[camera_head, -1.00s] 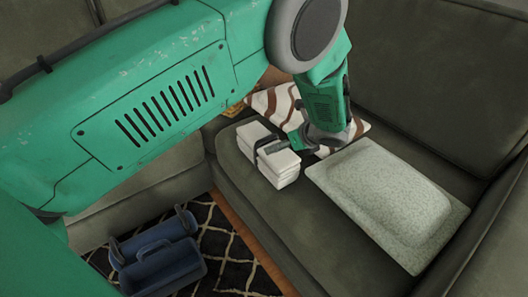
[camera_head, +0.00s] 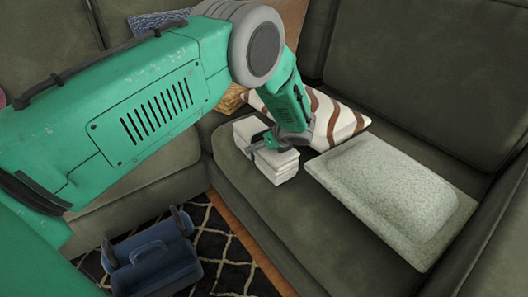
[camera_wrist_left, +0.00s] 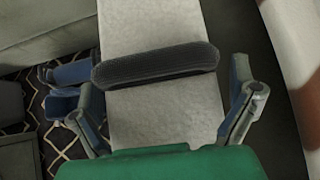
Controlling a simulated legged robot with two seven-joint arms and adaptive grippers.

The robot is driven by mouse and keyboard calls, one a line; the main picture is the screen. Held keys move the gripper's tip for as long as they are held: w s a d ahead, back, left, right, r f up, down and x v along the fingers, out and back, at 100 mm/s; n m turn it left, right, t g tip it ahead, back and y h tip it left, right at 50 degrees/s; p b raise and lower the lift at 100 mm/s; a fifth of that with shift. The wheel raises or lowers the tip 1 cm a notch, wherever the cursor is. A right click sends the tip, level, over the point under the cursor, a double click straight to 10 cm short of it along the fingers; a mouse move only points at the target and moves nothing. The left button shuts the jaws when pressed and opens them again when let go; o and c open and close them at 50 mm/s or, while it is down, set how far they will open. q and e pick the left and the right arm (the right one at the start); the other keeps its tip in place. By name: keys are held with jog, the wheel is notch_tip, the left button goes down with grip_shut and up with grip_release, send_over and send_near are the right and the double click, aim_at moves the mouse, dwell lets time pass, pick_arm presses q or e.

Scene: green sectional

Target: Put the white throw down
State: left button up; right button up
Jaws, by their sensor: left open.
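The white throw (camera_head: 279,166) is a folded, layered stack lying on the green sofa seat in the head view. It also fills the middle of the left wrist view (camera_wrist_left: 165,122) as a pale strip. My left gripper (camera_head: 266,147) is open at the top of the throw, its fingers spread to either side. In the wrist view the fingers of the left gripper (camera_wrist_left: 163,85) stand apart at the throw's two edges. A dark bar (camera_wrist_left: 155,64) crosses the throw there; I cannot tell what it is. Contact with the fingers is unclear. My right gripper is not in view.
A pale speckled cushion (camera_head: 390,195) lies right of the throw. A brown-and-white striped pillow (camera_head: 335,122) stands behind, close to my left wrist. A blue caddy (camera_head: 155,262) sits on the dark patterned rug (camera_head: 232,250). Seat space (camera_head: 290,215) in front of the throw is clear.

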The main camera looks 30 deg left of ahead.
pick_arm(q)
jog(key=shift+d+r, duration=0.1)
jog(key=shift+d, duration=0.05)
jog(key=c, duration=1.2)
jog(key=shift+r, duration=0.1)
